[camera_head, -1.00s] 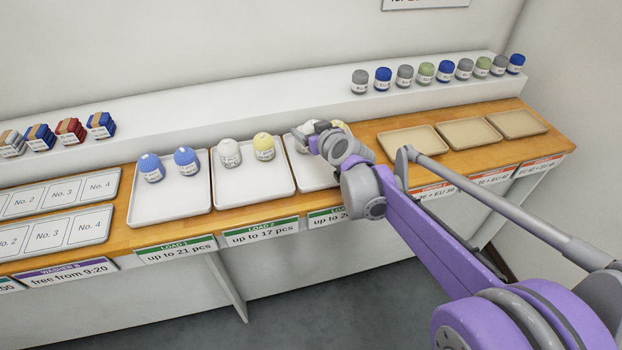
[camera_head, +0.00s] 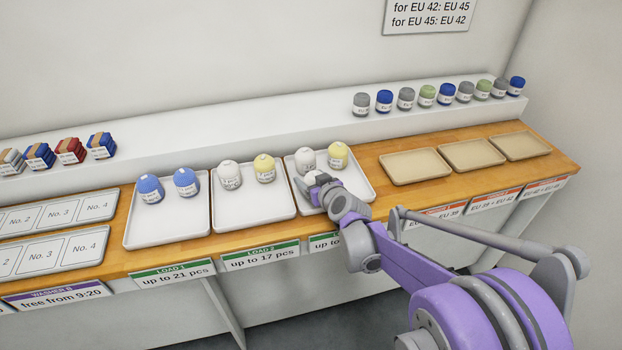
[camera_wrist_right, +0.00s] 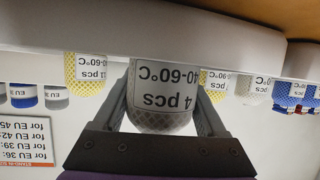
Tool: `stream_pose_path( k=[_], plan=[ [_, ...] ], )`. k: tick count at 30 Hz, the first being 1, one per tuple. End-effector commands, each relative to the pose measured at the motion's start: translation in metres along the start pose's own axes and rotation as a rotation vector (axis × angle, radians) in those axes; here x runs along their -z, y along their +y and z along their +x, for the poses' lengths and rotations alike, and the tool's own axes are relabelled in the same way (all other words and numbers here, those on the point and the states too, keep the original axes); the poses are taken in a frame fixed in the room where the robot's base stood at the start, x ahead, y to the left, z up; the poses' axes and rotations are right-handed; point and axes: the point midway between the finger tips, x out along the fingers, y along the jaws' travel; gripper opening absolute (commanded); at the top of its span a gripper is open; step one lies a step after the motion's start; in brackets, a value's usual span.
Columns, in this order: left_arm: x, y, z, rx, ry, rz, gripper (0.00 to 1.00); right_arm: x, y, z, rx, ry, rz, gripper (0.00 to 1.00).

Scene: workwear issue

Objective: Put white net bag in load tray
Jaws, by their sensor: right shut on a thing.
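My right gripper (camera_head: 311,187) is shut on a white net bag (camera_head: 312,178) at the front left part of the third load tray (camera_head: 357,187). In the right wrist view the bag (camera_wrist_right: 163,95) sits between both fingers, with its printed label facing the camera. Another white bag (camera_head: 306,158) and a yellow bag (camera_head: 338,154) stand at the back of that tray. I cannot tell whether the held bag touches the tray floor. My left gripper is not in view.
The middle load tray (camera_head: 250,206) holds a white bag (camera_head: 229,175) and a yellow one (camera_head: 265,168). The left load tray (camera_head: 165,226) holds two blue bags. Empty beige trays (camera_head: 414,167) are at right. Several bags line the white shelf (camera_head: 270,124) behind.

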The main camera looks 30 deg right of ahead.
Motion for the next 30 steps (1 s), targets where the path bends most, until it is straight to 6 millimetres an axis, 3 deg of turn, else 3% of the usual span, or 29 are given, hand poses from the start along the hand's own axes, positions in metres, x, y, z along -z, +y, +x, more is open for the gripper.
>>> stream_pose_path(
  k=[2, 3, 6, 17, 30],
  plan=[
    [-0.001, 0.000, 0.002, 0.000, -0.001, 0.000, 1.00, -0.003, 0.000, 0.001, 0.000, 0.000, 0.000, 0.17],
    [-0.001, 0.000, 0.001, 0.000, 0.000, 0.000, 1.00, -0.002, 0.000, 0.001, 0.000, 0.000, 0.000, 0.81],
    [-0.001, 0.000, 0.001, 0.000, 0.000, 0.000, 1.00, -0.002, 0.000, 0.001, 0.000, 0.000, 0.000, 0.99],
    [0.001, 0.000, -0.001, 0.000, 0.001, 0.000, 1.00, 0.002, 0.000, -0.005, -0.001, 0.000, 0.000, 1.00],
    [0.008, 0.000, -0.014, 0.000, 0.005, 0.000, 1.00, 0.002, 0.001, -0.091, -0.002, 0.001, 0.001, 1.00]
  ],
)
